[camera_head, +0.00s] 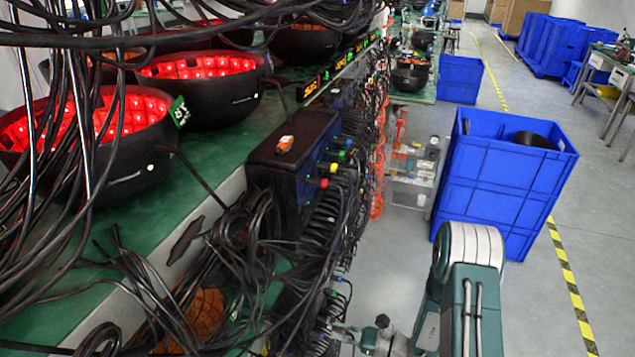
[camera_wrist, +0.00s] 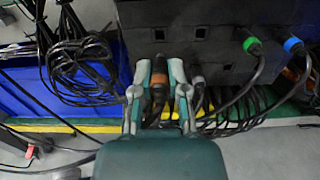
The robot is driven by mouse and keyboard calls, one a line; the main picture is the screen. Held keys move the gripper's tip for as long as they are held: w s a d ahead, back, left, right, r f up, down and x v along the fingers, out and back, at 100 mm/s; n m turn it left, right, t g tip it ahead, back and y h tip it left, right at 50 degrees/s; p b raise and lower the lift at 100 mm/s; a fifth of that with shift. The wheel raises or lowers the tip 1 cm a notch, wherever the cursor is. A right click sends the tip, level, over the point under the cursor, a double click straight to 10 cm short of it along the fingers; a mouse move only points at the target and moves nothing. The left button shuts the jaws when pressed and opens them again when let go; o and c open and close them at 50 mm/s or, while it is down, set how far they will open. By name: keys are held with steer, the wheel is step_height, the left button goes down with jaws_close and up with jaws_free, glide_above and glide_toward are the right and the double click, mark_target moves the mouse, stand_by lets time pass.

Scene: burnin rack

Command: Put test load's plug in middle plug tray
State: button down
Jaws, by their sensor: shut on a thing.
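In the wrist view, my gripper (camera_wrist: 158,72) has its two fingers closed around a dark plug with an orange-brown ring (camera_wrist: 158,80). The plug's front end points toward a black box (camera_wrist: 225,12) with square openings; I cannot tell whether it touches the box. A grey-ringed plug (camera_wrist: 197,82) is just right of the fingers. In the head view, my arm comes in at the lower right and my fingertips are hard to make out among the cables. Which part is the middle plug tray is not clear to me.
Green-ringed (camera_wrist: 250,43) and blue-ringed (camera_wrist: 291,45) plugs stick out of the box at right. Coiled black cables (camera_wrist: 85,68) hang at left. Red-lit black bowls (camera_head: 200,95) stand on a green shelf. Blue crates (camera_head: 500,175) stand at right, with open floor (camera_head: 600,230) beyond.

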steer(key=shift+s+d, duration=0.1)
steer(key=shift+d, duration=0.2)
steer(key=w+d+r+m+t+h, duration=0.6)
steer(key=d+r+m+t+h, duration=0.1)
steer(key=d+m+t+h, duration=0.1)
steer(key=shift+w+d+r+t+h, duration=0.35)
steer(key=shift+d+t, duration=0.2)
steer(key=shift+t, duration=0.25)
